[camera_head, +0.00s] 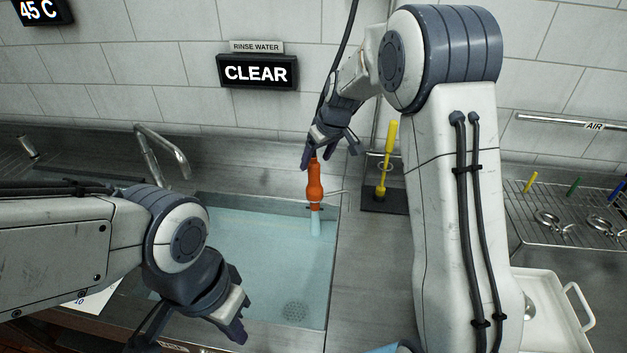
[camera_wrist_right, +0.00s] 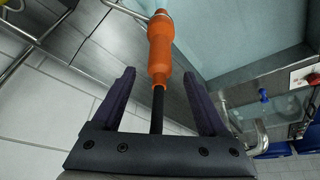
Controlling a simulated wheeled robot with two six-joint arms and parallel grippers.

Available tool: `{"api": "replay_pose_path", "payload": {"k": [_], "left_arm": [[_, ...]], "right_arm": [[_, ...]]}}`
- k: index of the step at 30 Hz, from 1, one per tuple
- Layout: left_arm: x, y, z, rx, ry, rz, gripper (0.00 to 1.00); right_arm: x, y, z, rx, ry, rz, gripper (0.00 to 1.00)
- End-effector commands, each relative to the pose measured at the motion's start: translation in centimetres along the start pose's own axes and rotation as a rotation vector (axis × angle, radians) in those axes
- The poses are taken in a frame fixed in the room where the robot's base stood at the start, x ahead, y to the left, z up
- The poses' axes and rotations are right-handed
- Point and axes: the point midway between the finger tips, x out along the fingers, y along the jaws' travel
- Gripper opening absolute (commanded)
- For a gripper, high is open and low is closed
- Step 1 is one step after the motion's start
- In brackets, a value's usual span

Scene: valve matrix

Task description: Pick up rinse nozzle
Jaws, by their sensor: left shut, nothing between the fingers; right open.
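The rinse nozzle (camera_head: 315,183) has an orange grip and hangs upright over the right side of the water-filled basin, its lower end pale and close to the water. My right gripper (camera_head: 328,153) is open just above it, with the fingers pointing down. In the right wrist view, the orange nozzle (camera_wrist_right: 160,40) lies beyond the fingertips, and its black hose (camera_wrist_right: 157,108) passes between the two open fingers (camera_wrist_right: 160,78) without visible contact. My left gripper (camera_head: 238,325) is shut and empty over the front of the basin.
The basin (camera_head: 334,250) has a steel rim and a bent faucet (camera_head: 165,150) at back left. A yellow brush (camera_head: 387,160) stands in a dark holder right of the nozzle. A wire rack (camera_head: 575,222) and white tray (camera_head: 550,300) are at right. A sign reads CLEAR (camera_head: 257,73).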

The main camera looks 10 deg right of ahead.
Motion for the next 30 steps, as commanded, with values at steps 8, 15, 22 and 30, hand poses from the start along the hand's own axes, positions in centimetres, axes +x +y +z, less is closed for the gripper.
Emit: {"api": "replay_pose_path", "payload": {"k": [8, 15, 22, 30], "left_arm": [[-1.0, 0.1, 0.0, 0.0, 0.0, 0.0, 0.0], [-3.2, 0.2, -0.2, 0.001, 0.0, 0.0, 0.0], [-3.5, 0.2, -0.2, 0.003, 0.0, 0.0, 0.0], [-3.4, 0.2, -0.2, 0.003, 0.0, 0.0, 0.0]], "right_arm": [[2.8, -0.2, 0.0, -0.001, -0.002, -0.002, 0.77], [5.7, 0.0, 0.5, 0.0, -0.006, -0.004, 0.77], [7.9, 0.0, 0.5, -0.003, -0.001, -0.002, 0.77], [7.9, 0.1, 0.5, -0.002, -0.001, -0.002, 0.5]]}}
